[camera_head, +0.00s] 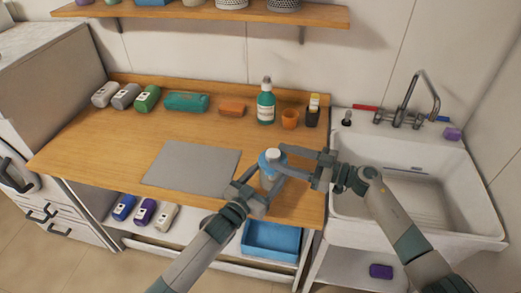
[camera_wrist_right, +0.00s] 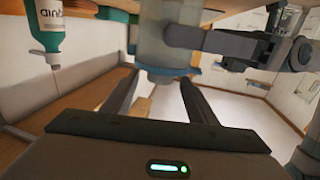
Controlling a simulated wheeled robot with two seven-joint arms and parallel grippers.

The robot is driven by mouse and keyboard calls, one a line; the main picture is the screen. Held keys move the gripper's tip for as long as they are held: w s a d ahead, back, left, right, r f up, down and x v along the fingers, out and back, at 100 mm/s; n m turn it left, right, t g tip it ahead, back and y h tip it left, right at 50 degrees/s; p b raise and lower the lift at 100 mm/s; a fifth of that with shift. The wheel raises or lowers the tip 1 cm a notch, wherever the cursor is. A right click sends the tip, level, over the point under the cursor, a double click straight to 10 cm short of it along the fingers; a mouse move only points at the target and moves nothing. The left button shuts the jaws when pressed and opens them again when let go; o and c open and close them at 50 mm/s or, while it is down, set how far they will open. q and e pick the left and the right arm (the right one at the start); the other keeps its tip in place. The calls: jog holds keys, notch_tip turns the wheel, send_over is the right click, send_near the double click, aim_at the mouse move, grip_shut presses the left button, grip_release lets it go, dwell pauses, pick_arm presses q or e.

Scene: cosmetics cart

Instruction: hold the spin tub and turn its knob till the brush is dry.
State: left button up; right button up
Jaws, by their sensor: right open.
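The spin tub (camera_head: 264,160) stands near the front right of the wooden counter. It is light blue with a white knob (camera_head: 276,153) on top. In the upside-down right wrist view, its clear body (camera_wrist_right: 165,40) shows beyond my fingers. My left gripper (camera_head: 264,186) is at the tub's front side, with a dark finger lying across its body in the wrist view, and appears shut on it. My right gripper (camera_head: 284,161) is open at the knob's height, just right of the tub; contact with the knob cannot be told. The brush cannot be made out.
A grey mat (camera_head: 190,163) lies left of the tub. A green bottle (camera_head: 265,105), an orange cup (camera_head: 290,119) and a dark holder (camera_head: 312,115) stand behind it. The white sink (camera_head: 410,185) is at the right. A blue bin (camera_head: 270,240) sits below the counter.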

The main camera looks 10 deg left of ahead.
aim_at(261, 155)
jog(key=a, duration=0.3)
jog(key=w+a, duration=0.1)
jog(key=a, duration=0.3)
jog(key=shift+w+a, duration=0.2)
jog(key=shift+a, duration=0.05)
jog(key=shift+c, duration=0.4)
jog(key=c, duration=1)
